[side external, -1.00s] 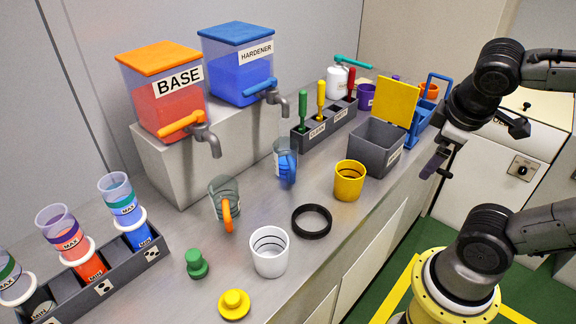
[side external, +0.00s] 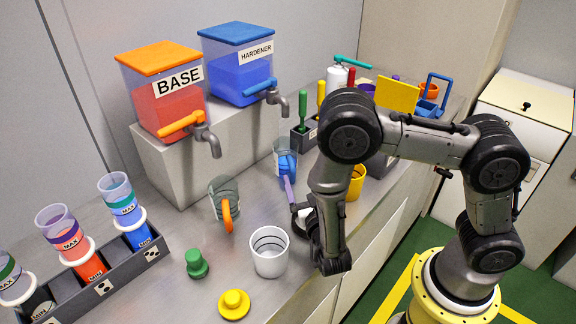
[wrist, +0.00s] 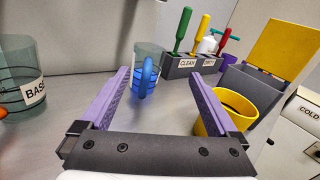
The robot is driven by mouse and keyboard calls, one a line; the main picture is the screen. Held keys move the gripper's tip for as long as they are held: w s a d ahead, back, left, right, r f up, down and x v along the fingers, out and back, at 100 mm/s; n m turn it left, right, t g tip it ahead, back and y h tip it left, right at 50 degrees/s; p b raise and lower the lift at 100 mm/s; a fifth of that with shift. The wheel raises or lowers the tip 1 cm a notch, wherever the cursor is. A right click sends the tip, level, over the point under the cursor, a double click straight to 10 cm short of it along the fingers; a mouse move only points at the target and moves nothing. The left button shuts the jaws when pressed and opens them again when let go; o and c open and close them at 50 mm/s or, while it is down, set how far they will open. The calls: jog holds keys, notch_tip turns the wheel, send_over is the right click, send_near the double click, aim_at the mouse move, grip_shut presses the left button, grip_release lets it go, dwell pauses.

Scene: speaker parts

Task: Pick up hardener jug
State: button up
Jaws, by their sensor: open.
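The hardener jug is a clear cup with a blue handle (side external: 287,165), standing on the bench below the hardener dispenser's tap. In the wrist view the jug (wrist: 148,58) stands ahead, between my two purple fingers, with its blue handle facing me. My gripper (wrist: 161,78) is open and empty, its fingers spread to either side of the jug in that picture. In the side view one purple finger (side external: 289,193) shows just in front of the jug; the rest of my gripper is partly hidden behind my arm. I cannot tell whether a finger touches the jug.
The yellow cup (wrist: 238,112) stands close to my right finger. The base jug (side external: 224,203) with an orange handle is left of the hardener jug. A white cup (side external: 270,252) stands nearer the front. The tool rack (wrist: 195,66) and grey bin are behind right.

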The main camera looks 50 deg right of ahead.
aim_at(289, 156)
jog(key=shift+s+a+f+n+y, duration=0.3)
jog(key=shift+a+f+n, duration=0.1)
jog(key=shift+f, duration=0.25)
jog(key=shift+w+a, duration=0.1)
jog(key=shift+w, duration=0.1)
jog(key=x, duration=0.8)
jog(key=shift+a+x, duration=0.25)
jog(key=shift+x, duration=2.5)
jog(key=shift+w, duration=0.2)
jog(key=c, duration=1.3)
